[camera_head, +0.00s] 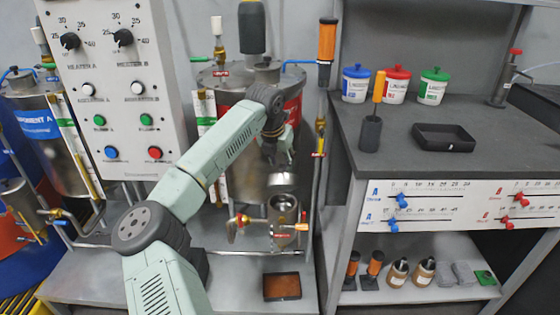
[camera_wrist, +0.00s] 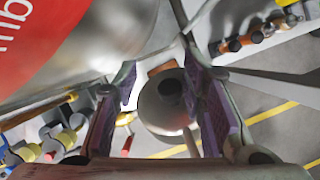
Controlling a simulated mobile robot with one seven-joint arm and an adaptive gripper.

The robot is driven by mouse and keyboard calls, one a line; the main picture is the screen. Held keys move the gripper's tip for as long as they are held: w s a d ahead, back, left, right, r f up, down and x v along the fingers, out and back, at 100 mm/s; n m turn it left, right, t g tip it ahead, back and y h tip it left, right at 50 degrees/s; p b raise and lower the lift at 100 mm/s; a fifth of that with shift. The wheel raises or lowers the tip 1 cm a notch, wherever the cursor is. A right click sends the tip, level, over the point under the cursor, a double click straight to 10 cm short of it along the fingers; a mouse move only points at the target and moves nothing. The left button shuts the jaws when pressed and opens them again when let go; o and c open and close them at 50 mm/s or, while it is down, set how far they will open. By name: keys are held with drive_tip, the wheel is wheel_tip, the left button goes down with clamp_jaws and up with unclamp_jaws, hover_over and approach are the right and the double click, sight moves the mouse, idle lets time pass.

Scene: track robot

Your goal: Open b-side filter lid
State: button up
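The b-side filter (camera_head: 284,212) is a small metal cup on the pipework in front of the right-hand tank. Its mouth shows, with a dark inside. The round grey metal lid (camera_head: 283,181) is raised and tilted just above the cup. My gripper (camera_head: 272,152) is right above the lid, close to the tank. In the wrist view my gripper (camera_wrist: 165,85) has its purple-padded fingers apart. A round grey metal part (camera_wrist: 160,112) with a dark round spot shows between them. I cannot tell whether a finger touches it.
The large metal tank (camera_head: 255,165) with a red label stands right behind my gripper. A rust-coloured tray (camera_head: 282,287) lies below. The workbench (camera_head: 350,135) is at the right.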

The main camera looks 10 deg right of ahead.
drive_tip(key=shift+r, duration=0.1)
drive_tip(key=v, duration=1.2)
